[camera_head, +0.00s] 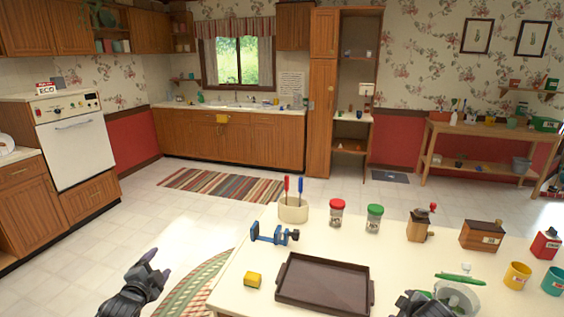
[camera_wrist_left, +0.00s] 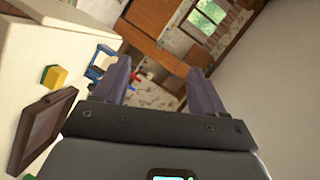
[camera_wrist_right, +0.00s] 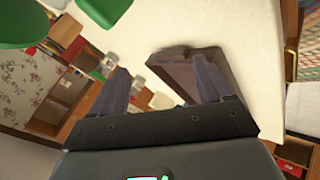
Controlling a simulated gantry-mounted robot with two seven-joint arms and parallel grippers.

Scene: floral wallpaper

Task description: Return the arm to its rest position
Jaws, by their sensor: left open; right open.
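My left gripper (camera_head: 147,268) is off the left side of the white table, over the floor near the oval rug. Its two fingers stand apart with nothing between them in the left wrist view (camera_wrist_left: 158,90). My right gripper (camera_head: 418,299) is at the table's front edge, right of the brown tray (camera_head: 322,285), and partly cut off by the frame. In the right wrist view (camera_wrist_right: 162,90) its fingers are apart and empty, with the tray (camera_wrist_right: 188,70) beyond them.
On the table (camera_head: 228,285) stand a yellow block (camera_head: 252,280), a blue clamp (camera_head: 274,235), a utensil holder (camera_head: 293,211), a red-lidded jar (camera_head: 337,212), a green-lidded jar (camera_head: 374,218), a grinder (camera_head: 420,224), a wooden box (camera_head: 482,236) and a yellow cup (camera_head: 517,275). A glass bowl (camera_head: 457,297) is beside my right gripper.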

